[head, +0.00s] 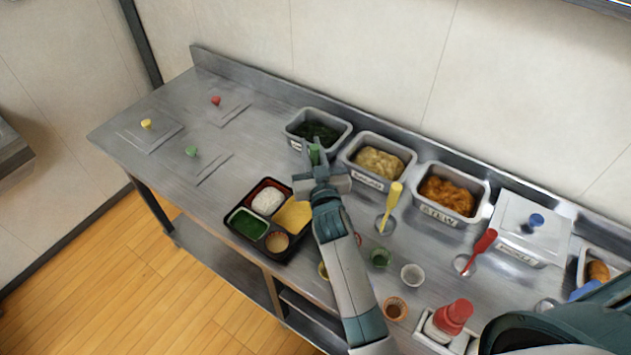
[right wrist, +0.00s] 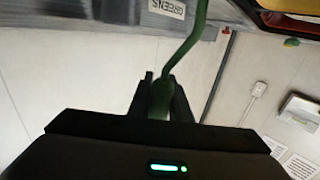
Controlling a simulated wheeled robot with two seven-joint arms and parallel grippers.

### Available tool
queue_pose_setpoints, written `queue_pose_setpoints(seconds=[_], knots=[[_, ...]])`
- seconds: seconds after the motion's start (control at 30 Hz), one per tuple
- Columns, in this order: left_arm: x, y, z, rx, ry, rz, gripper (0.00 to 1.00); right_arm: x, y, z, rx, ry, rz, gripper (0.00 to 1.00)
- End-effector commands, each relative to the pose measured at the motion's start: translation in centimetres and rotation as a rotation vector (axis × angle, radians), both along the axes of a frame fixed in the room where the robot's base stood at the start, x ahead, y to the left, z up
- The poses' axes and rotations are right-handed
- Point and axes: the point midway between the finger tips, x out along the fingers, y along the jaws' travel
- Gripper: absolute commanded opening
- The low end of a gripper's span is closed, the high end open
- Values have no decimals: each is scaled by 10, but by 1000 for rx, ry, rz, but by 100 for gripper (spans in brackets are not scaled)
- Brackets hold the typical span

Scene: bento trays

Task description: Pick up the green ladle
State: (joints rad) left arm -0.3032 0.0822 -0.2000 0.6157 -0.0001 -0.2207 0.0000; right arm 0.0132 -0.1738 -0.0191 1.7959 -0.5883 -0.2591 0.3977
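The green ladle (head: 314,154) shows in the head view only as a bit of green handle between the fingers of my right gripper (head: 311,152). The right gripper is in front of the greens container (head: 346,133). In the right wrist view the ladle's green handle (right wrist: 185,48) rises out of the picture at the top, and its end sits between the two dark fingers of the right gripper (right wrist: 161,92), which is shut on it. The ladle's bowl is not visible. My left gripper is not in view.
A bento tray (head: 232,208) with filled compartments lies left of my right arm. Small cups and a red-capped bottle (head: 452,316) are near the front. Lids lie at the far left.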

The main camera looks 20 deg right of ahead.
Motion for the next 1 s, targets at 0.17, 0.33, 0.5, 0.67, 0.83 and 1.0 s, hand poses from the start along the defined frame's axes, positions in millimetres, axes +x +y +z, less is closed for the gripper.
queue_pose_setpoints(seconds=[0.17,0.33,0.5,0.67,0.83,1.0], knots=[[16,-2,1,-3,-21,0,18,0,0,1,0,-2,0,0],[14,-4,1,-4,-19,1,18,0,0,3,0,-3,0,0],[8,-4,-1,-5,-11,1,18,1,-1,15,-2,-5,-1,0],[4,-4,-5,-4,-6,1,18,1,0,38,-1,-7,0,0],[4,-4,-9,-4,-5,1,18,1,0,66,0,-6,0,0],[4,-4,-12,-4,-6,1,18,0,0,89,1,-4,0,0]])
